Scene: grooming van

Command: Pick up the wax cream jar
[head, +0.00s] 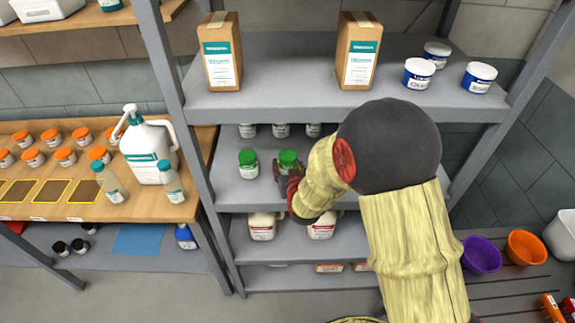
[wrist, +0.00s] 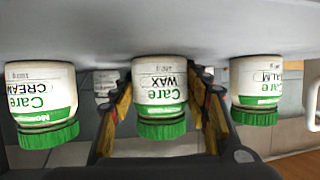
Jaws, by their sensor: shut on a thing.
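The wax jar (wrist: 160,98), white with a green lid and the words "Care WAX", stands between the fingers of my gripper (wrist: 164,103) in the wrist view, which is upside down. My gripper is shut on it, and the jar looks upright at shelf level. In the head view the jar (head: 288,159) shows its green lid on the middle shelf, with my gripper (head: 287,181) around its front. A similar "Care CREAM" jar (wrist: 41,105) and a "BALM" jar (wrist: 256,90) stand on either side, apart from my fingers.
Another green-lidded jar (head: 248,164) stands left of the held one on the shelf (head: 228,193). Paler jars (head: 281,130) stand behind. A grey rack post (head: 177,90) is at left.

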